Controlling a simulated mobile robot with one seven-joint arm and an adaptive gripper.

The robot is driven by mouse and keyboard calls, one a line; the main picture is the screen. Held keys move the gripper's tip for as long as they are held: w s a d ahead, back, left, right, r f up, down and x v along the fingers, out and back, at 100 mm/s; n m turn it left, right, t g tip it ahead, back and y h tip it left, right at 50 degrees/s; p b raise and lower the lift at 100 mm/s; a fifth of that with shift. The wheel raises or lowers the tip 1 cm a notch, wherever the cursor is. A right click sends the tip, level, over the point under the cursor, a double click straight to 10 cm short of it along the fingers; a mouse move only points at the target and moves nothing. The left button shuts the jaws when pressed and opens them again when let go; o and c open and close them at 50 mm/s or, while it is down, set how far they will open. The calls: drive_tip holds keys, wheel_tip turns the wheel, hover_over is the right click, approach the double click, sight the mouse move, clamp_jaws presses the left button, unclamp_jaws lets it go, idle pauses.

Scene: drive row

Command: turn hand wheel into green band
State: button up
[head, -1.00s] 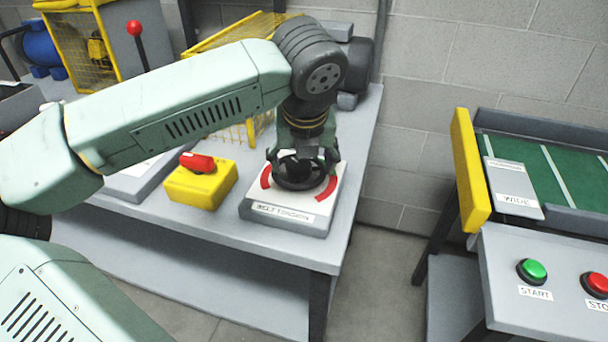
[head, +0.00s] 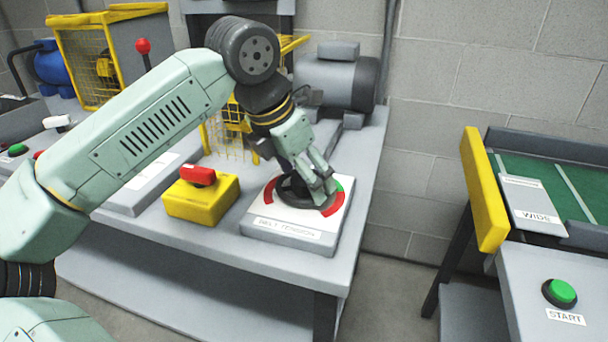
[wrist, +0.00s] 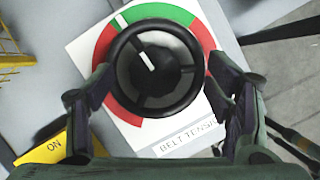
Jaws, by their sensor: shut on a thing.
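The black hand wheel (head: 297,193) sits on the white dial plate of the belt tension box (head: 285,238). My gripper (head: 312,185) comes down on the wheel from above. In the wrist view the wheel (wrist: 156,97) lies between the two fingers of my gripper (wrist: 160,80), one on each side of its rim. A white line on the hub slants to the upper left, toward a white mark beside the green band (wrist: 132,14). Red arcs (wrist: 123,113) lie along other parts of the dial. In the head view my fingers hide part of the wheel.
A yellow box with a red switch (head: 200,200) stands left of the dial box. A grey motor (head: 338,82) and a yellow mesh guard (head: 228,128) stand behind. The bench's right edge is close. A panel with a green START button (head: 560,292) stands apart at right.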

drive_tip(key=m, duration=0.2)
drive_tip(key=m+g, duration=0.1)
drive_tip(key=shift+w+a+h, duration=0.3)
drive_tip(key=shift+w+h, duration=0.05)
drive_tip(key=shift+h, duration=0.05)
drive_tip(key=shift+d+m+g+p, duration=0.1)
drive_tip(key=shift+m+g+p, duration=0.35)
drive_tip(key=shift+m, duration=0.95)
drive_tip(key=shift+w+m, duration=0.1)
drive_tip(key=shift+m, duration=0.2)
drive_tip(key=o, duration=1)
drive_tip(key=shift+w+d+f, duration=0.1)
drive_tip(key=shift+f, duration=0.05)
drive_tip(key=o, duration=0.3)
drive_tip(key=v, duration=1.2)
